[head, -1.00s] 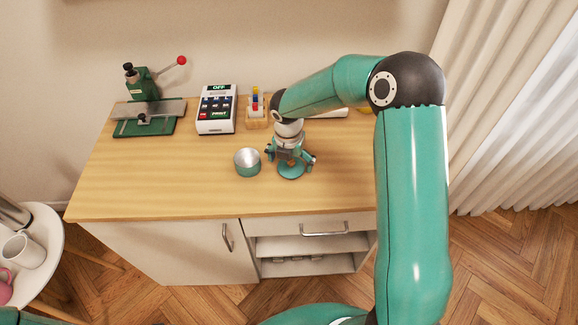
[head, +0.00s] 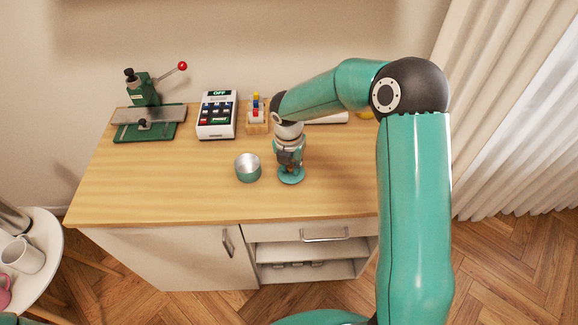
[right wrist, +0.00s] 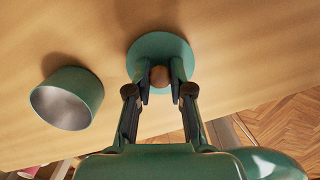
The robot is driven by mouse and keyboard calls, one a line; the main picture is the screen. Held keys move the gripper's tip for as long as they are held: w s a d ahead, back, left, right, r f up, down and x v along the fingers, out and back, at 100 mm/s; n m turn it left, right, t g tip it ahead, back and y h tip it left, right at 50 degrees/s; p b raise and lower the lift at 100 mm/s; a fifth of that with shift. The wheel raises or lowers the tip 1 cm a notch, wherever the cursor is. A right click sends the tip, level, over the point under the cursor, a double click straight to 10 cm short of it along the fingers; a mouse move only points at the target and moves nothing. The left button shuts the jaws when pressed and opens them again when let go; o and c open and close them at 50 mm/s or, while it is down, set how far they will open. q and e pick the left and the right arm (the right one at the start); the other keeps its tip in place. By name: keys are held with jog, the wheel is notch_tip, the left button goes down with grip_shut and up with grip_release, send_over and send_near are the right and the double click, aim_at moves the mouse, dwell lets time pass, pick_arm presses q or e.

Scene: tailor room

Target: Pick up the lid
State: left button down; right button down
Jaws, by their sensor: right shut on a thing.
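The lid (head: 291,177) is a teal disc with a round brown knob, on the wooden cabinet top under my right gripper (head: 290,164). In the right wrist view the lid (right wrist: 160,47) shows its knob (right wrist: 160,76) between the two fingertips of the right gripper (right wrist: 160,82). The fingers are shut on the knob. I cannot tell whether the lid is off the surface. A teal canister (head: 248,169), open at the top with a silvery inside, stands left of the lid; it also shows in the right wrist view (right wrist: 68,98). My left gripper is not in view.
A green press with a red-knobbed lever (head: 146,105), a control box reading OFF (head: 217,115) and a small wooden rack (head: 257,120) stand along the back. The front left of the cabinet top (head: 150,190) is clear. A white side table (head: 45,225) holds mugs.

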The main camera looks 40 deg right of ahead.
aim_at(291, 166)
notch_tip(291, 166, up, 19)
dwell(0.4)
jog(key=shift+w, duration=0.1)
dwell(0.5)
